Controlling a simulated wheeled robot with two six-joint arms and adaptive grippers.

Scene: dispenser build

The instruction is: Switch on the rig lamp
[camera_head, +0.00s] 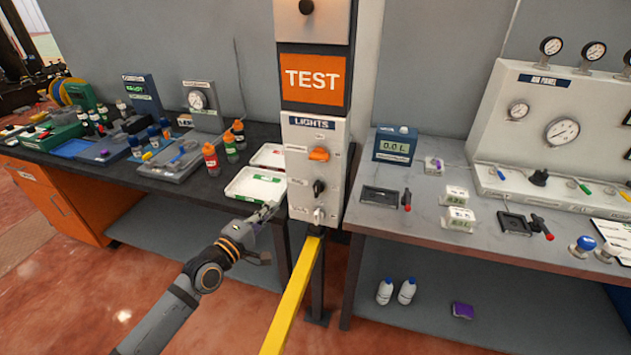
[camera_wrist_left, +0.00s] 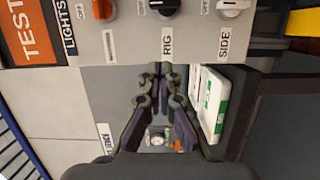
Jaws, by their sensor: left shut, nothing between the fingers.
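The white LIGHTS panel (camera_head: 300,165) hangs below the orange TEST sign and carries three rotary knobs in a column. The middle knob is black (camera_head: 318,187); in the left wrist view this black knob (camera_wrist_left: 164,8) sits beside the label RIG, at the top edge and partly cut off. The orange knob (camera_head: 319,153) is above it and the white knob (camera_head: 319,214), labelled SIDE, is below it. My left gripper (camera_head: 272,208) is shut and empty, left of the panel's lower part and apart from the knobs. Its closed fingertips (camera_wrist_left: 158,70) show in the wrist view. My right gripper is out of view.
White trays (camera_head: 256,186) lie on the left bench just behind my gripper. A yellow rail (camera_head: 292,300) runs below the panel. The right bench (camera_head: 440,185) holds a small display (camera_head: 395,145) and a gauge panel (camera_head: 560,120). Open floor lies in front of the left bench.

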